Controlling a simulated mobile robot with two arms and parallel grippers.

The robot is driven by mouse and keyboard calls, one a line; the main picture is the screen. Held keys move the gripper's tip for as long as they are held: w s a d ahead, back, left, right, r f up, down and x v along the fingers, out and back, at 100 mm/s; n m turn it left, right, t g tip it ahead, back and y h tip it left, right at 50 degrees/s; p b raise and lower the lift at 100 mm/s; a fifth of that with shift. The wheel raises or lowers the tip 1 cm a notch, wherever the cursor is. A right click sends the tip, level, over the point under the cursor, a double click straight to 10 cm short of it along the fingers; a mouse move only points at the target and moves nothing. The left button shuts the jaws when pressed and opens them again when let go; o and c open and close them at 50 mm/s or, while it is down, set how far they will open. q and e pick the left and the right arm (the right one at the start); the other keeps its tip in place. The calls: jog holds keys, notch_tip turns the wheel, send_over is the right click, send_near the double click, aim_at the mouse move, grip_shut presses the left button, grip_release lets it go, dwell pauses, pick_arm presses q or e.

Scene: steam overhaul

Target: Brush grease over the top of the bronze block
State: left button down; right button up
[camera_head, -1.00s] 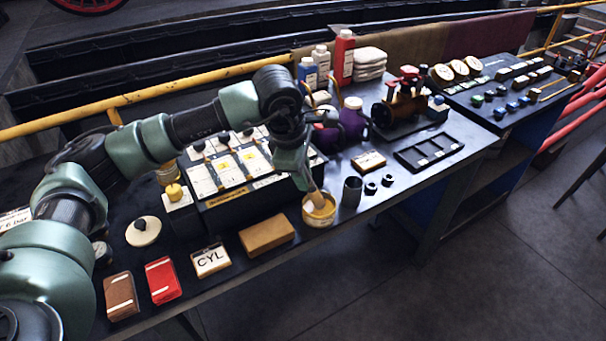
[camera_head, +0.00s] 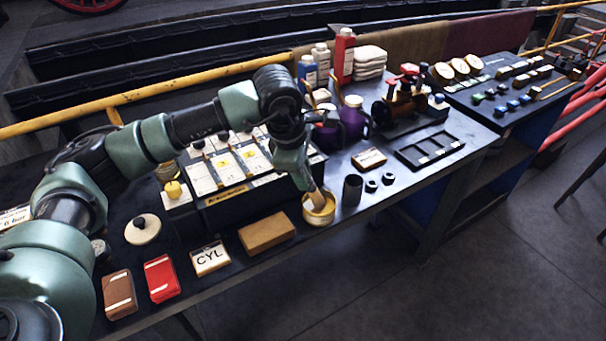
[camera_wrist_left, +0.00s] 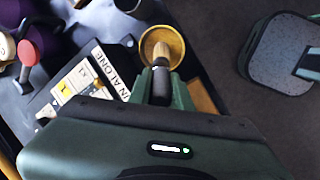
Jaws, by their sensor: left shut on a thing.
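The bronze block (camera_head: 267,234) is a plain tan-brown bar lying flat near the front edge of the bench. Right of it stands a small round yellow grease tin (camera_head: 319,209), open at the top. My left gripper (camera_head: 306,183) is over the tin, shut on a brush (camera_head: 317,199) that points down into it. In the left wrist view the brush (camera_wrist_left: 160,53) shows its pale tip inside the tin's rim (camera_wrist_left: 180,42). How deep the tip sits in the grease I cannot tell. My right gripper is not in view.
A CYL card (camera_head: 210,258), a red pack (camera_head: 161,279) and a brown pack (camera_head: 119,294) lie left of the block. A dark case of cards (camera_head: 232,208) stands behind it. A dark cylinder (camera_head: 352,190) and nuts (camera_head: 371,186) are right of the tin.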

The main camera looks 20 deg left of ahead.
pick_arm(q)
jog(key=shift+f, duration=0.1)
dwell(0.7)
jog(key=shift+b, duration=0.3)
dwell(0.3)
jog(key=shift+r+p, duration=1.7)
jog(key=shift+r, duration=1.9)
jog(key=shift+f, duration=0.1)
